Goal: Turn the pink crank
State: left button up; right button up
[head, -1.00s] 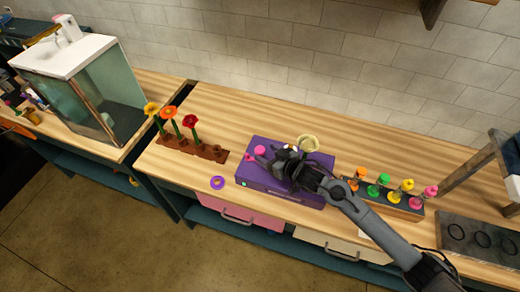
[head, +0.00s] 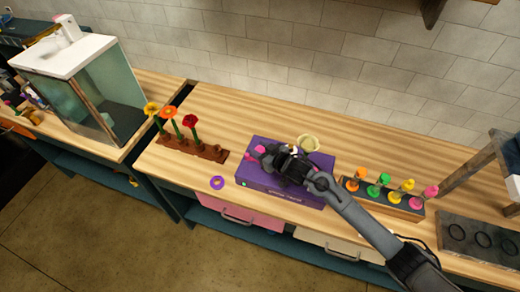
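The purple box (head: 262,184) stands on the wooden counter and has a pink crank (head: 259,149) on the left part of its top. A cream, bowl-like piece (head: 309,143) shows at the box's back right. My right gripper (head: 268,156) reaches over the box from the right, with its fingers at the pink crank. The dark fingers cover part of the crank, so I cannot tell whether they are closed on it. My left gripper is not in view.
A brown block (head: 205,151) with several flowers stands left of the box, and a purple ring (head: 217,183) lies in front. A rack (head: 400,206) of colourful capped items is to the right. A glass tank (head: 100,95) stands far left. The counter behind the box is clear.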

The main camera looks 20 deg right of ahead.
jog(key=c, duration=0.3)
jog(key=shift+c, duration=0.2)
jog(key=shift+a+m+h+p, duration=0.15)
jog(key=shift+m+h+p, duration=0.3)
jog(key=shift+m+h, duration=0.6)
jog(key=m+h+p, duration=0.1)
jog(key=m+h, duration=0.3)
jog(key=h, duration=0.1)
jog(key=shift+m+h, duration=1.25)
jog(key=shift+h, duration=0.1)
jog(key=shift+g, duration=0.3)
